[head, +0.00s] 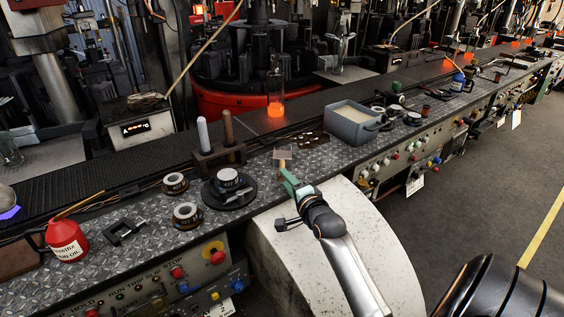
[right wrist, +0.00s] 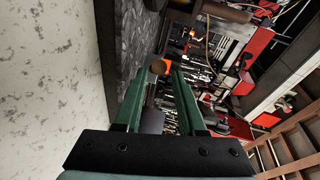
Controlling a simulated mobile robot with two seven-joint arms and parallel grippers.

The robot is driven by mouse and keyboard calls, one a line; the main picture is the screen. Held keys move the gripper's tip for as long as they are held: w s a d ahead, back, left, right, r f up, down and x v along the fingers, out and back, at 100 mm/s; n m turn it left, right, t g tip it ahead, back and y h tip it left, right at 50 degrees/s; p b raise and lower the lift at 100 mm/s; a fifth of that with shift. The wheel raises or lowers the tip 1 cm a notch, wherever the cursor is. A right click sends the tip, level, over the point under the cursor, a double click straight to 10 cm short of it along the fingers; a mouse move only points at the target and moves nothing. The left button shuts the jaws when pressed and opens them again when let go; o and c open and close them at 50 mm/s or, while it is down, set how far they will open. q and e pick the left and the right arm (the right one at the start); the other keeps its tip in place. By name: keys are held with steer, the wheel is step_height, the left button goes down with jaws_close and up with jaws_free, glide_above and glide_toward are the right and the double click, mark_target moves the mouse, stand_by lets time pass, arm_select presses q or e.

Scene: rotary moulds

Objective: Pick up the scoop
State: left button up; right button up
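The scoop (head: 282,154) lies on the metal bench top in the head view, its pale flat head pointing away and its short wooden handle toward me. My right gripper (head: 286,178) is at the bench's front edge, with its green fingers at the handle end. In the right wrist view the fingers of the right gripper (right wrist: 159,75) are apart. My left gripper is not in view.
A grey bin of pale powder (head: 353,124) stands right of the scoop. A black round stand (head: 229,190) and two upright rods in a wooden block (head: 218,158) are to its left. A glowing orange bottle (head: 276,100) is on the conveyor behind. A red oil bottle (head: 66,241) stands far left.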

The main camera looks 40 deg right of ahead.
mark_target(282, 163)
steer(key=shift+d+x, duration=0.15)
steer(key=shift+x, duration=1.35)
steer(key=shift+d+x, duration=0.2)
steer(key=shift+x, duration=1.3)
steer(key=shift+s, duration=0.15)
jaws_close()
